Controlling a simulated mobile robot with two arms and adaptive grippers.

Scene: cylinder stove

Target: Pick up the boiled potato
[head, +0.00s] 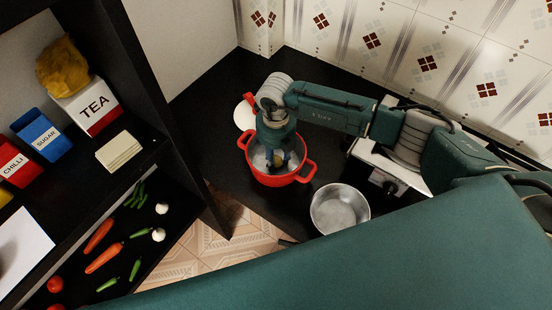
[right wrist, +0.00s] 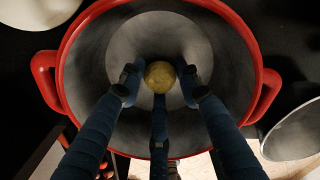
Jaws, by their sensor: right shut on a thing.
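The boiled potato (right wrist: 160,76) is a small yellow-brown ball inside the red pot (right wrist: 251,50), seen in the right wrist view. My right gripper (right wrist: 160,82) reaches down into the pot, its blue fingers shut around the potato. In the head view the red pot (head: 277,180) with two side handles stands on the black counter, and my right gripper (head: 278,158) points down into it. The potato cannot be made out in the head view. My left gripper is not in view.
An empty-looking metal bowl (head: 340,210) stands right of the pot near the counter edge. A pale round item (head: 244,115) lies behind the pot. Black shelves at left hold a TEA box (head: 92,107), other containers and vegetables. The tiled wall is behind.

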